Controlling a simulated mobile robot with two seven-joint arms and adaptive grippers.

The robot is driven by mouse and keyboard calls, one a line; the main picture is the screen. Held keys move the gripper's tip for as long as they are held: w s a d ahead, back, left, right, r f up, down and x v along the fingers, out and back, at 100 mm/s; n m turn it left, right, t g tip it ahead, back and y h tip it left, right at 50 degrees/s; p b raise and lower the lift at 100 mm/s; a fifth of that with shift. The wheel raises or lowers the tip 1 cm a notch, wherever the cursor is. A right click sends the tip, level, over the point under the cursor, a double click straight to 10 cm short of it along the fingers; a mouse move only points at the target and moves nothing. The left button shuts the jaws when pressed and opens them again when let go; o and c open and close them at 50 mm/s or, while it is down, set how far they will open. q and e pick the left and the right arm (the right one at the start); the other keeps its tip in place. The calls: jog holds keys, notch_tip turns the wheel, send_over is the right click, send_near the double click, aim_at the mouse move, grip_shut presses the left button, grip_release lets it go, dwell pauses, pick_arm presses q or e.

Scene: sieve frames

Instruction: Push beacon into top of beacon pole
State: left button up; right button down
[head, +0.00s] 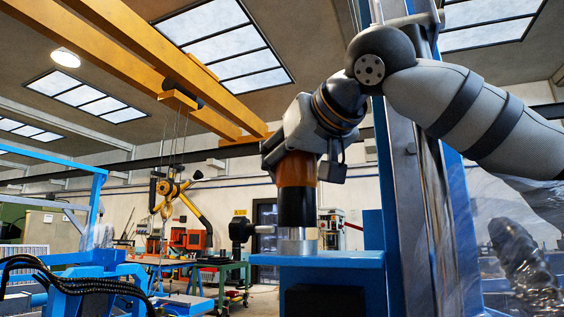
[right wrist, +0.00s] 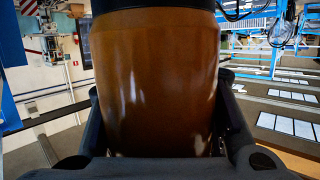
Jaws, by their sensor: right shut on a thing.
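The beacon is an amber cylinder (head: 297,172), upright in the head view. My right gripper (head: 303,165) is shut around its upper part from above. The amber cylinder also fills the middle of the right wrist view (right wrist: 155,80), with a finger on each side and a dark band at its far end. Below the amber is a black cylindrical section (head: 297,207), in line above a short silver collar (head: 297,244). No clear gap shows between them. I cannot tell where beacon ends and pole begins. My left gripper is not in view.
The silver collar stands on a blue plate (head: 335,259). A black knob-like part (head: 241,230) with a silver rod sits just left of the collar. A blue-grey column rises at the right. Blue machinery with black cables (head: 80,285) is at lower left.

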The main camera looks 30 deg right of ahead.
jog(key=shift+f, duration=0.6)
jog(key=c, duration=0.8)
grip_release()
jog(key=shift+f, duration=0.1)
jog(key=shift+o, duration=0.2)
jog(key=v, duration=1.2)
